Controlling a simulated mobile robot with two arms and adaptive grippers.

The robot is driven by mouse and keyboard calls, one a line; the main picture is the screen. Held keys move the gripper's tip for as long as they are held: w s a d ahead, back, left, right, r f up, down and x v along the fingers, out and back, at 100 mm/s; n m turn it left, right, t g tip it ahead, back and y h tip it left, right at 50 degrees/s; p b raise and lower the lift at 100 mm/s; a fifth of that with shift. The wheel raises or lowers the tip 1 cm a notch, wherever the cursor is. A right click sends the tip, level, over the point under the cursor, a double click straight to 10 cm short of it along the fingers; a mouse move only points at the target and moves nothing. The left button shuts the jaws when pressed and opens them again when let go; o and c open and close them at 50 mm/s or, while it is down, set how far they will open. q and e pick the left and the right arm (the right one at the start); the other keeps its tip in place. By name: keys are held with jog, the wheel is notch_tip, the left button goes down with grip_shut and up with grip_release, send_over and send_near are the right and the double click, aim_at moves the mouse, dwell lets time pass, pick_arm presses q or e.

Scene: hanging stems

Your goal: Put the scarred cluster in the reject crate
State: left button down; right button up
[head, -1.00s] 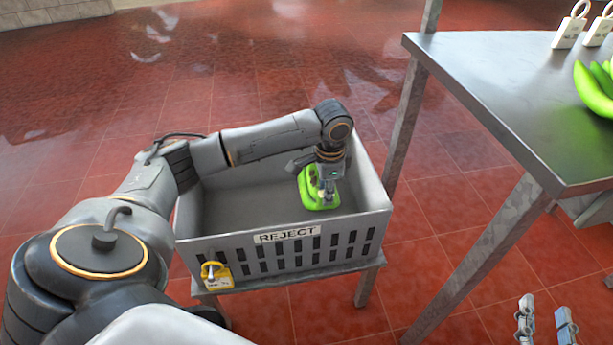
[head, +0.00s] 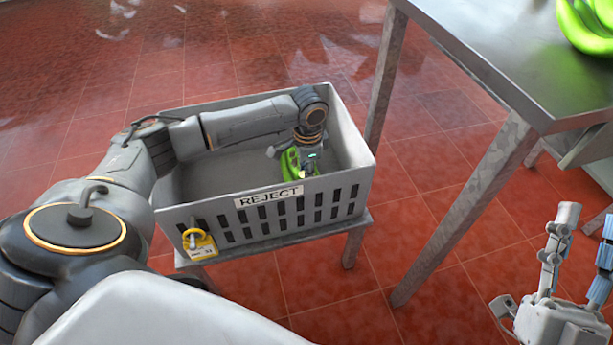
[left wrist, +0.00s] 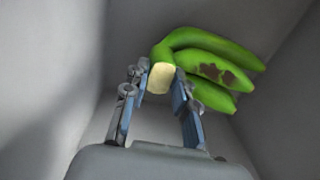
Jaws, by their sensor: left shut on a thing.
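The scarred cluster (head: 289,163) is a green banana bunch inside the grey reject crate (head: 180,213). In the left wrist view the cluster (left wrist: 215,62) shows a brown scar on one finger and a pale cut crown. My left gripper (head: 305,172) is down inside the crate, shut on the crown; its two fingers (left wrist: 160,82) flank it in the wrist view. The crate's front wall hides the cluster's lower part, so I cannot tell whether it touches the floor of the crate. My right gripper (head: 588,228) is at the lower right, open and empty.
The crate stands on a low metal stand (head: 355,240), with a yellow tag (head: 199,243) on its front. A steel table (head: 500,60) is at the upper right with another green cluster (head: 587,25) on it. Red tiled floor lies between.

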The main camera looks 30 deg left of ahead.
pick_arm(q)
jog(key=shift+f, duration=0.65)
pick_arm(e)
jog(key=shift+s+d+r+t+y, duration=0.15)
jog(key=shift+s+r+t+y, duration=0.25)
jog(key=shift+s+r+t, duration=0.55)
jog(key=shift+s, duration=0.1)
pick_arm(q)
jog(key=c, duration=1.3)
grip_release()
jog(key=shift+f, duration=0.1)
jog(key=shift+o, duration=1.2)
jog(key=shift+r, duration=0.3)
notch_tip(320, 180, up, 5)
jog(key=shift+s+d+r+p, duration=0.1)
jog(key=shift+r+p, duration=0.1)
jog(key=shift+p, duration=0.85)
notch_tip(320, 180, up, 6)
jog(key=p, duration=0.2)
jog(key=shift+s+d, duration=0.15)
pick_arm(e)
jog(key=w+f+g+h, duration=0.2)
jog(key=f+g, duration=0.4)
jog(key=f, duration=0.3)
jog(key=w+d+f+g+h, duration=0.1)
jog(key=w+f+g+h, duration=0.1)
jog(key=f+g, duration=0.4)
jog(key=shift+w+d+f, duration=0.15)
jog(key=shift+w+f, duration=0.3)
jog(key=shift+f, duration=1.05)
